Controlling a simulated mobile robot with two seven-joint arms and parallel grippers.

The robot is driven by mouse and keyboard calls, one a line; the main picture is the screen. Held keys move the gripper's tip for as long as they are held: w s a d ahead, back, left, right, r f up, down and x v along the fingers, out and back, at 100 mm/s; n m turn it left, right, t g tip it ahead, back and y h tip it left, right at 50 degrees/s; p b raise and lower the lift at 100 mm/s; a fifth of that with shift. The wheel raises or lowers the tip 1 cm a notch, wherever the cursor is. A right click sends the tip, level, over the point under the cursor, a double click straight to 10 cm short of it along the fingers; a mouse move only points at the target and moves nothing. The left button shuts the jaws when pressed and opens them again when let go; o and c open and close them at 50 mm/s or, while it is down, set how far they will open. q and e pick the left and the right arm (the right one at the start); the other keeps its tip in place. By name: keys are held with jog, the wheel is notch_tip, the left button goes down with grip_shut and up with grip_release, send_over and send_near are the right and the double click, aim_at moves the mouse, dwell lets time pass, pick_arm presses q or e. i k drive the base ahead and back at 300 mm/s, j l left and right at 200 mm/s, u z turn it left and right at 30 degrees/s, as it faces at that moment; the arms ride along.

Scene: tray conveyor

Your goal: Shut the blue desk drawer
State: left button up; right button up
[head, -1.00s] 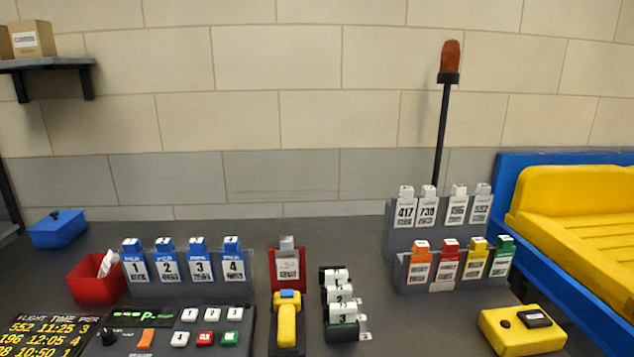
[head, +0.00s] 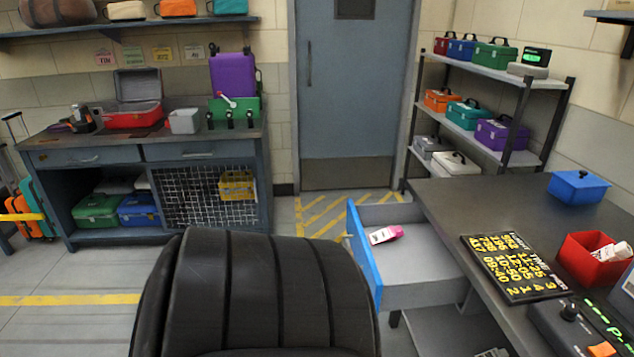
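The desk drawer with the blue front (head: 363,254) is pulled out from under the dark desk on the right, in the head view. Its grey inside shows, and a pink and white item (head: 386,234) lies in it. The desk top (head: 470,203) is above and to the right of the drawer. Neither of my grippers shows in the head view.
A black chair back (head: 255,300) stands just left of the drawer, near its front. A red bin (head: 592,262), a flight board (head: 515,268) and a blue box (head: 578,188) are on the desk. A workbench (head: 150,150) stands far left; floor before the door is clear.

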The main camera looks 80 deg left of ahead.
aim_at(417, 268)
jog(key=j+u, duration=0.1)
jog(key=u, duration=1.65)
